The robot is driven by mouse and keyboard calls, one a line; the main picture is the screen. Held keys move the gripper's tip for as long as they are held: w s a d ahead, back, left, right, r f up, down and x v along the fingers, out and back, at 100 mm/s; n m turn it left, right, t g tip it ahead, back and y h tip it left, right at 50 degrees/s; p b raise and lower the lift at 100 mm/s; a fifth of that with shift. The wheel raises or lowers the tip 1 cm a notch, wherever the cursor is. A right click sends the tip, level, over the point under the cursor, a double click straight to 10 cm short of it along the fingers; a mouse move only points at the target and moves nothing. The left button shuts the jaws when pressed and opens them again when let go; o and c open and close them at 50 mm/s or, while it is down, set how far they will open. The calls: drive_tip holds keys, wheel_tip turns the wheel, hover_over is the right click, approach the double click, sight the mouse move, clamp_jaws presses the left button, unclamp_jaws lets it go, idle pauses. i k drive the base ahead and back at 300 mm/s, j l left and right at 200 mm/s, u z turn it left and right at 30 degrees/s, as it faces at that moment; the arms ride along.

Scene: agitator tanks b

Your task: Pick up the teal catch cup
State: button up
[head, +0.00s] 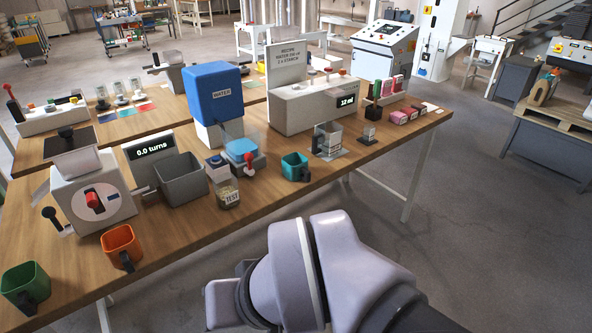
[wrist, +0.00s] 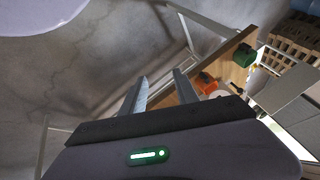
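The teal catch cup (head: 294,166) stands upright on the front part of the wooden table, with a dark handle on its near side. It is to the right of the jar marked TEST (head: 226,192). I do not make it out in the wrist view. My gripper (wrist: 160,76) is open in the wrist view, its two fingers apart with nothing between them. In the head view my arm is in front of the table's near edge, well apart from the cup, and the fingers cannot be made out.
An orange cup (head: 121,246) and a green cup (head: 25,287) stand at the table's near left. A grey bin (head: 181,180), a blue WATER tank (head: 214,95) and a blue-topped device with a red knob (head: 241,152) stand near the teal cup. Open floor (head: 480,240) lies right.

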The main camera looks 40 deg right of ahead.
sight(294, 165)
drive_tip(key=i+l+z, duration=0.85)
drive_tip(key=i+z, duration=0.3)
